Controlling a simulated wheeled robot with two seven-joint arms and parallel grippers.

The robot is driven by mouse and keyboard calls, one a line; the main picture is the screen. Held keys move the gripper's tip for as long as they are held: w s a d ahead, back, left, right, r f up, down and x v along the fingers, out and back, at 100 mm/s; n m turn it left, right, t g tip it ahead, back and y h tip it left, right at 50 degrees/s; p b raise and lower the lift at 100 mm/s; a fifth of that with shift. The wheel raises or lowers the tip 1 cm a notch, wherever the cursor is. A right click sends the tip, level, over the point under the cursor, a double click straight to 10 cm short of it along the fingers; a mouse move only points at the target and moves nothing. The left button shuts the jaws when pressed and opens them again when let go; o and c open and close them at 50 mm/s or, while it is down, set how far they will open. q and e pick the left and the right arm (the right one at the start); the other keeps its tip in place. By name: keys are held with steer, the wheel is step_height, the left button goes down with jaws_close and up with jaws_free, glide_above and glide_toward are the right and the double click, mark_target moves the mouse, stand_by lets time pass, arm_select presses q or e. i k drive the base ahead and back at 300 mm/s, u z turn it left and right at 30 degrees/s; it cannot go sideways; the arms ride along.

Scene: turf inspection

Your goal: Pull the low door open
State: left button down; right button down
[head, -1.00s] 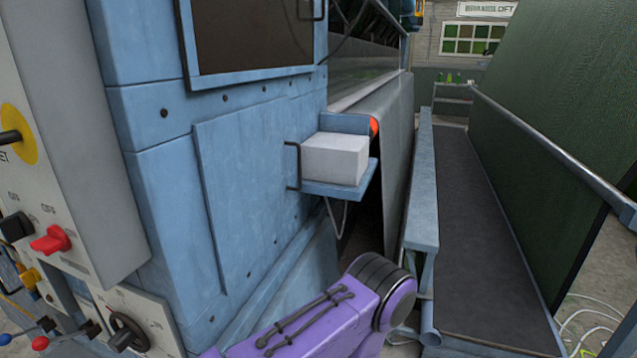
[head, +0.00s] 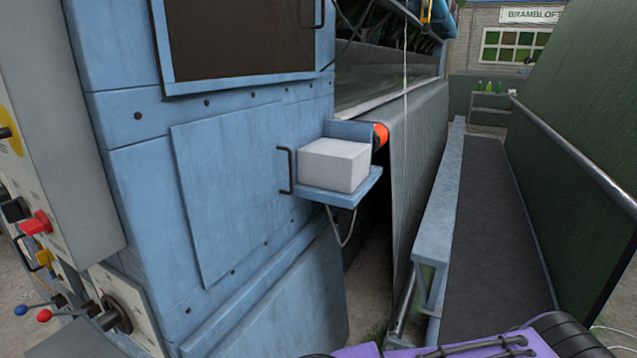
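The low door (head: 230,195) is a flat light-blue panel on the side of the blue machine, below a dark window. It looks closed, lying flush with the machine's side. Its black bar handle (head: 284,171) stands upright near the door's right edge, just left of a white block. Part of my purple arm shows at the bottom right edge, well below and to the right of the handle. Neither gripper is in view, and nothing touches the handle.
The white block (head: 334,165) sits on a small blue shelf (head: 352,196) sticking out right beside the handle. Control panels with a red knob (head: 36,223) and levers stand at left. A blue rail (head: 443,205) and dark walkway (head: 488,230) run along the right.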

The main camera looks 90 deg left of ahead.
mark_target(232, 169)
steer(key=i, duration=0.3)
steer(key=u, duration=3.35)
